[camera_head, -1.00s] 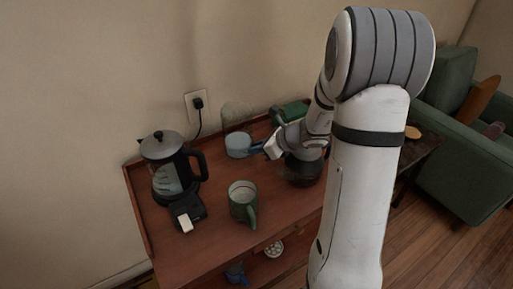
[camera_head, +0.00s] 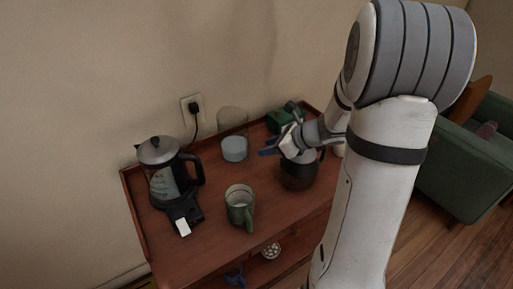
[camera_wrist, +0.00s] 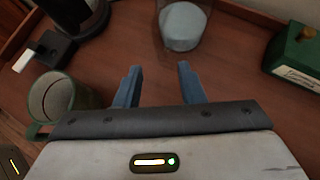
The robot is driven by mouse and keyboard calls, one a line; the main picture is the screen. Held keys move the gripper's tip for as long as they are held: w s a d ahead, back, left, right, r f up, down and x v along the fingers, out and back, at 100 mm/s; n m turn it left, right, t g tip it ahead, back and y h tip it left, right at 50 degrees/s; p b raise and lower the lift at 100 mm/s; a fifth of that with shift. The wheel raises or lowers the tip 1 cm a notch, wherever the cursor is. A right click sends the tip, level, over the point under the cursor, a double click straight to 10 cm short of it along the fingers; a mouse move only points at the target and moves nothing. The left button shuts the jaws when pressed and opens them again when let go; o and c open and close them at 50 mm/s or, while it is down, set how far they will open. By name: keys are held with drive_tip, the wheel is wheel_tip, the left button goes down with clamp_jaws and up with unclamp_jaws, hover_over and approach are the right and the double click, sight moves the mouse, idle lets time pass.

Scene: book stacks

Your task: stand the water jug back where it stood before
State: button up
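The water jug (camera_head: 234,146) is a clear glass vessel with pale water in its lower part. It stands upright on the red-brown cabinet top (camera_head: 205,235) near the wall, and it shows at the top of the wrist view (camera_wrist: 184,28). My gripper (camera_head: 268,147) is to the right of the jug, apart from it. In the wrist view my gripper's two blue fingers (camera_wrist: 160,82) are spread with nothing between them, pointing toward the jug. The jug's upper part is cut off in the wrist view.
A black-handled glass press (camera_head: 162,172) and a small black device (camera_head: 183,215) stand left. A green mug (camera_head: 240,207) stands in front, a dark pot (camera_head: 298,175) under my wrist, and a green box (camera_head: 284,120) behind. A plug and cord (camera_head: 194,108) are on the wall.

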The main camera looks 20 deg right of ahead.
drive_tip(key=s+a+r+n+g+h, duration=0.2)
drive_tip(key=s+r+n+h, duration=0.1)
drive_tip(key=s+n, duration=0.7)
drive_tip(key=s+a+r+n+g+h, duration=0.2)
drive_tip(key=s+r+n+h, duration=0.2)
drive_tip(key=s+n, duration=0.7)
drive_tip(key=n, duration=0.5)
drive_tip(key=shift+a+n+g+h+p, duration=0.3)
drive_tip(key=shift+g, duration=0.1)
drive_tip(key=shift+s, duration=0.1)
wheel_tip(320, 180, up, 9)
drive_tip(key=p, duration=0.8)
drive_tip(key=shift+s+r, duration=0.1)
